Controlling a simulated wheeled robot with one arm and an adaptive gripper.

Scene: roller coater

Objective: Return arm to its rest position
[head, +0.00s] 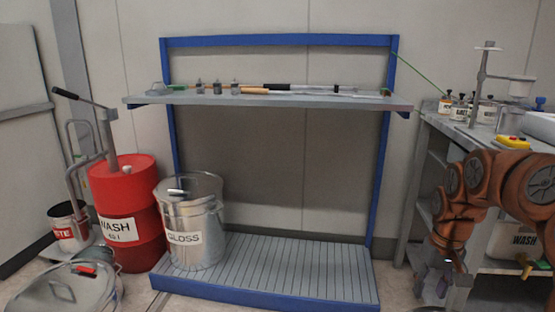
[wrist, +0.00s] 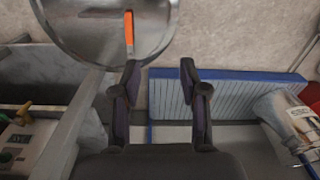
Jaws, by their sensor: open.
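My orange-brown arm (head: 468,190) comes in from the right in the head view, bent down in front of the workbench. My gripper (head: 432,284) hangs low at the arm's end, between the bench and the slatted platform. In the wrist view my gripper (wrist: 159,68) shows two dark fingers spread apart with nothing between them. Its lower part is small and partly cut off in the head view.
The workbench (head: 430,122) stands close beside my arm. A blue-edged platform (head: 270,268) holds the GLOSS bucket (head: 195,255). The red WASH drum (head: 125,205) stands left. A round metal surface with an orange bar (wrist: 129,30) lies beyond my fingertips.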

